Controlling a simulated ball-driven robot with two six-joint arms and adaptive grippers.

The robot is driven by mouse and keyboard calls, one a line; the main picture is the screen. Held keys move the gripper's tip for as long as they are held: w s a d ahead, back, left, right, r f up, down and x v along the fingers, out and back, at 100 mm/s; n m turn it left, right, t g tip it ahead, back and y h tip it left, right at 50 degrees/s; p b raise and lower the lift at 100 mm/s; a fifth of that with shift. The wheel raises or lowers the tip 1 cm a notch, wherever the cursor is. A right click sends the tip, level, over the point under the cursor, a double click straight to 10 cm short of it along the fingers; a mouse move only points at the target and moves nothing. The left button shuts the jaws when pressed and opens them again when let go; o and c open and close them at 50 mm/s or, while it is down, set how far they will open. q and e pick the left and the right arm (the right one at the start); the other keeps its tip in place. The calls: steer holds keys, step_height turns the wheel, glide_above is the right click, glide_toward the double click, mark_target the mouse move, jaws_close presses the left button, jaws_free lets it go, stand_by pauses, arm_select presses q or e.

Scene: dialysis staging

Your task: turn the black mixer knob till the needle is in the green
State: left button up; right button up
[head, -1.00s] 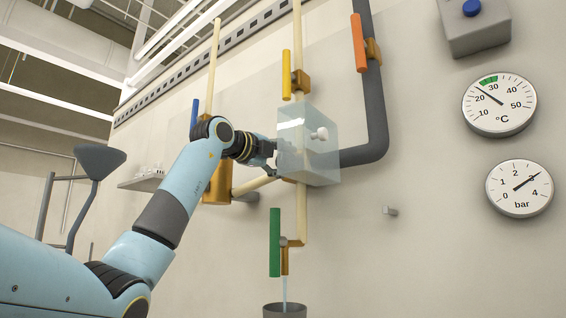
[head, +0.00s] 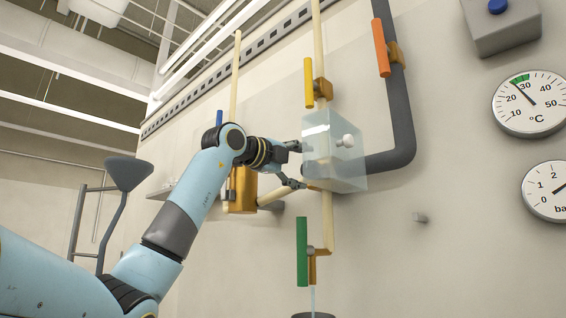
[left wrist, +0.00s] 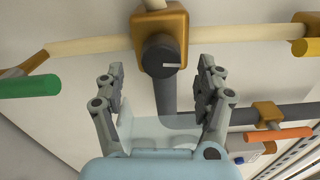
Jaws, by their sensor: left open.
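The black mixer knob (left wrist: 160,55) sits on a brass body in the left wrist view, with a pale line on its face. I cannot make it out in the head view. My left gripper (left wrist: 161,76) is open, its fingers apart on either side of the knob's line and holding nothing. In the head view the left gripper (head: 297,165) is at the left side of the clear box (head: 322,165). The temperature gauge (head: 528,117) has its needle at the lower, left end of the green band (head: 519,79). My right gripper is not in view.
A yellow lever (head: 308,82) and an orange lever (head: 380,48) are above, a green lever (head: 302,252) below. A grey pipe (head: 400,110) bends right of the box. The bar gauge (head: 548,192) is cut off at the right edge.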

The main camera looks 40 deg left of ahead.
arm_select(q)
steer(key=s, duration=0.9)
steer(key=shift+a, duration=0.35)
steer(key=shift+w, duration=0.1)
